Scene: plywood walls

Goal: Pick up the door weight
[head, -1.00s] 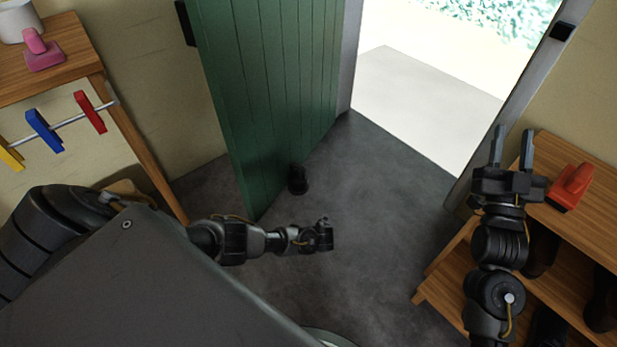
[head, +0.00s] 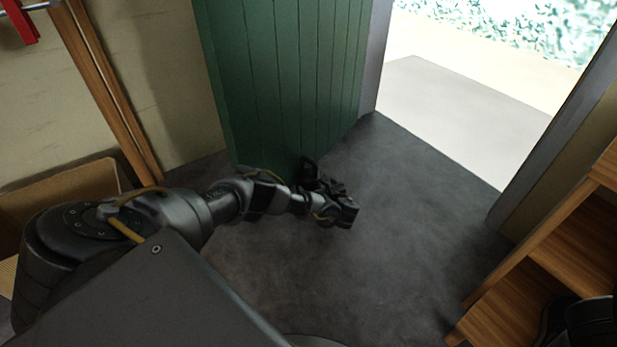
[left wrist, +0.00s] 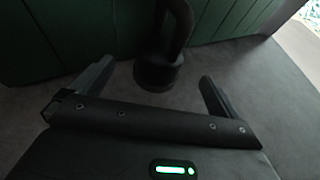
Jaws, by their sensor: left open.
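The door weight is a black, rounded weight with a loop handle, on the grey floor at the foot of the green door. In the head view only its dark upper part (head: 308,166) shows behind my left arm. In the left wrist view the door weight (left wrist: 158,68) stands upright, ahead of my left gripper (left wrist: 156,78). The two fingers are wide apart, one on each side of it in the picture, with nothing held. In the head view my left gripper (head: 338,208) is low, just right of the weight. My right gripper is not in view.
The green door (head: 285,85) stands open behind the weight. A doorway with a pale slab (head: 455,100) is at right. A wooden shelf (head: 545,255) is at the right edge, and a cardboard box (head: 65,190) at left. The middle floor (head: 400,230) is clear.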

